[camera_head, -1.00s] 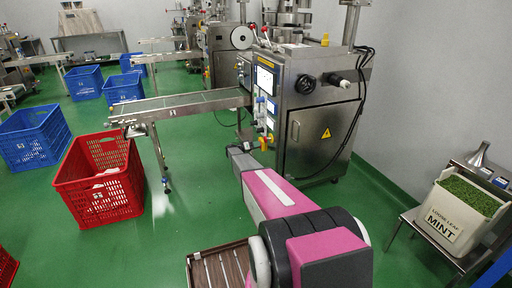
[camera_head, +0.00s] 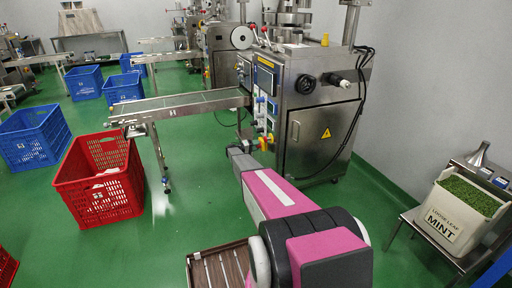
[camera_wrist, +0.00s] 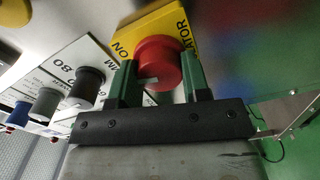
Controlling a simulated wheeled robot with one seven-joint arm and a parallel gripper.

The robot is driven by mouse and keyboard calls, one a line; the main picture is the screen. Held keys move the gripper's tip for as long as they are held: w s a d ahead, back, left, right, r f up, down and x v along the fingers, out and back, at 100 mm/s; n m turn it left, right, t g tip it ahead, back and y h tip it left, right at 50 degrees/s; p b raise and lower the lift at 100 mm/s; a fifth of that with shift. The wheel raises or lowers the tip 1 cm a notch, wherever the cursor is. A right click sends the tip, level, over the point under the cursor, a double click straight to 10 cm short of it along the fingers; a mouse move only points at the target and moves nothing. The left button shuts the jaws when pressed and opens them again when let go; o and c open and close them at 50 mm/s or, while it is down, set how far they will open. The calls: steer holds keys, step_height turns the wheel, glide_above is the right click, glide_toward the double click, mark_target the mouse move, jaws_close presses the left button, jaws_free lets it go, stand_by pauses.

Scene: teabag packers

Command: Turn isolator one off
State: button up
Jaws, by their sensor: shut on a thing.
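The isolator's red knob (camera_wrist: 158,62) sits on a yellow plate (camera_wrist: 128,38) in the wrist view. The plate's visible lettering reads "ON" and "ATOR"; the rest is hidden. My gripper (camera_wrist: 156,84) is shut on the red knob, with one green finger on each side of it. A pale mark shows low on the knob. In the head view the yellow and red isolator (camera_head: 264,143) is on the front of the steel machine (camera_head: 312,135), just beyond the end of my pink arm. The machine's screen (camera_head: 265,80) is dark.
Black, grey and blue knobs (camera_wrist: 47,102) on a white panel stand close to the left of my gripper. A conveyor (camera_head: 185,102) runs left from the machine. A red crate (camera_head: 100,195) and a mint bin (camera_head: 455,215) stand clear of my arm.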

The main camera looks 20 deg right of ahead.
steer(key=n, duration=1.1)
steer(key=shift+n, duration=0.4)
stand_by(0.3)
steer(key=o, duration=0.9)
steer(key=shift+o, duration=0.2)
steer(key=a, duration=1)
steer(key=shift+s+a, duration=0.15)
steer(key=shift+a, duration=0.25)
